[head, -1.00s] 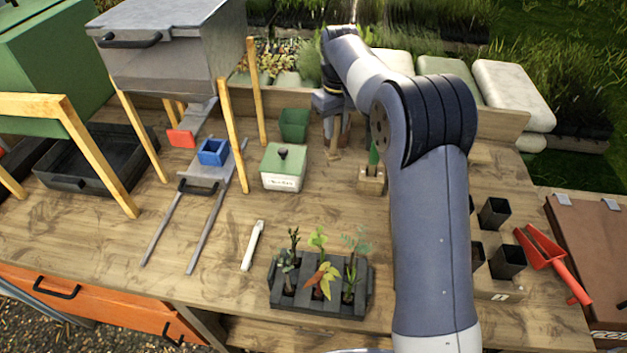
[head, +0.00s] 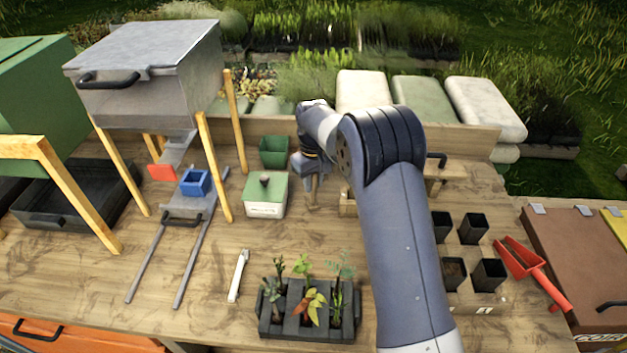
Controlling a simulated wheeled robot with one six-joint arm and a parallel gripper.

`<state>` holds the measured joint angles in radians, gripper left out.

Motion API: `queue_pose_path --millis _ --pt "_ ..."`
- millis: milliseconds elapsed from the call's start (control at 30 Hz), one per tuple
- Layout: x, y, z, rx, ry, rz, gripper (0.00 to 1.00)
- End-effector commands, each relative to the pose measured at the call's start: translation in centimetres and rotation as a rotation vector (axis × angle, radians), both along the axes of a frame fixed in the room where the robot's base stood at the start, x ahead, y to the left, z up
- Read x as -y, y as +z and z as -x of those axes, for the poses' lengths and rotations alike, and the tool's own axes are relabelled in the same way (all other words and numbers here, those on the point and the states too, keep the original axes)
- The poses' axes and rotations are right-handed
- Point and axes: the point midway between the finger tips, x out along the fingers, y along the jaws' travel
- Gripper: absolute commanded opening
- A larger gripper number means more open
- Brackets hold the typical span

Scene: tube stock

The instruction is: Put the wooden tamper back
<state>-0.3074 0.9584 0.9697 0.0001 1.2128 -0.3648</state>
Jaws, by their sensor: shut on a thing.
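The tamper is just right of the white box with a green lid (head: 265,196). I cannot tell whether its lower end touches the bench. A small wooden block (head: 347,204) stands to the right of the tamper, mostly hidden behind my arm.
A green pot (head: 274,152) stands behind the box. A dark seedling tray (head: 308,322) and a white stick-like tool (head: 238,276) lie in front. Black pots (head: 473,228) and a red scoop (head: 533,268) are at the right. Bench between box and seedlings is clear.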

Motion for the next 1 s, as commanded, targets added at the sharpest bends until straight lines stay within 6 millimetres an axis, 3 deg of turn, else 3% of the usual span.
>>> queue_pose_path --millis 100,133,367,733,1000 --pt "0.0 -0.4 0.0 0.0 0.0 0.0 0.0" --pt "0.0 -0.3 0.0 0.0 0.0 0.0 0.26" --pt "0.0 -0.3 0.0 0.0 0.0 0.0 0.44" --pt "0.0 0.5 -0.1 0.002 0.0 0.0 0.46" --pt "0.0 5.6 -0.1 0.006 0.0 -0.002 0.46"
